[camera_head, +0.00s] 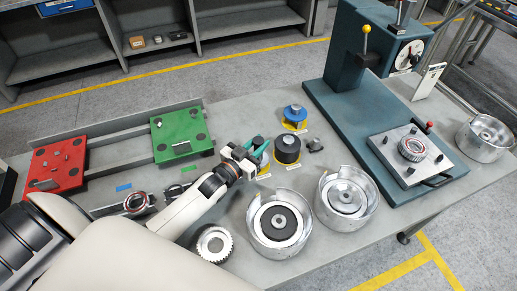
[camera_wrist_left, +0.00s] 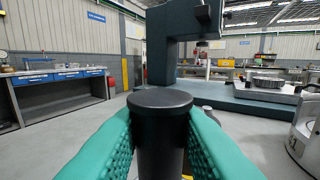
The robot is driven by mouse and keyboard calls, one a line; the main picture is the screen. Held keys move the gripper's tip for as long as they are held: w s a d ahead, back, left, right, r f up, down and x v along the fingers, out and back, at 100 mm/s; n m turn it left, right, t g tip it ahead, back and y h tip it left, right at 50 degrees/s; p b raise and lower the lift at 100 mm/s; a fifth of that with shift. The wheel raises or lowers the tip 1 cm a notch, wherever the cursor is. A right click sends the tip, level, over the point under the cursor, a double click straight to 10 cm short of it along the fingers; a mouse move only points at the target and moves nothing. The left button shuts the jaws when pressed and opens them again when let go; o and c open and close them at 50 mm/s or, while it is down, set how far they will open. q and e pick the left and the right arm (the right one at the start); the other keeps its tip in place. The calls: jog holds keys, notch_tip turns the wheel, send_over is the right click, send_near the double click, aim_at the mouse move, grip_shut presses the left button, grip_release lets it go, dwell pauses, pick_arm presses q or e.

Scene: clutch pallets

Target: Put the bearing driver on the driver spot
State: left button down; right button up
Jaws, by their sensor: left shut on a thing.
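My left gripper (camera_head: 258,146) has teal fingers and is shut on a black cylinder, which I take for the bearing driver. In the left wrist view the driver (camera_wrist_left: 160,105) stands upright between the fingers (camera_wrist_left: 160,135), its flat round top facing up. A yellow spot (camera_head: 265,171) with a white label shows just below the gripper. I cannot tell whether the driver touches it. My right gripper is not in view.
The blue-green press (camera_head: 340,120) rises to the right. Metal housings (camera_head: 279,225) (camera_head: 346,198) stand in front. Green (camera_head: 181,134) and red (camera_head: 57,165) pallets lie left.

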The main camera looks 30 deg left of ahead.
pick_arm(q)
notch_tip(320, 180, down, 2)
jog(key=shift+f, duration=0.15)
jog(key=c, duration=1.6)
grip_release()
jog(key=shift+f, duration=0.25)
jog(key=o, duration=0.4)
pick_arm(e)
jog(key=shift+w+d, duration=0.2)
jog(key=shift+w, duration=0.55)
pick_arm(q)
jog(key=shift+r, duration=0.15)
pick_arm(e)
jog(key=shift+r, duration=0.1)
pick_arm(q)
jog(key=b+v, duration=0.2)
jog(key=v, duration=0.9)
jog(key=shift+s, duration=0.5)
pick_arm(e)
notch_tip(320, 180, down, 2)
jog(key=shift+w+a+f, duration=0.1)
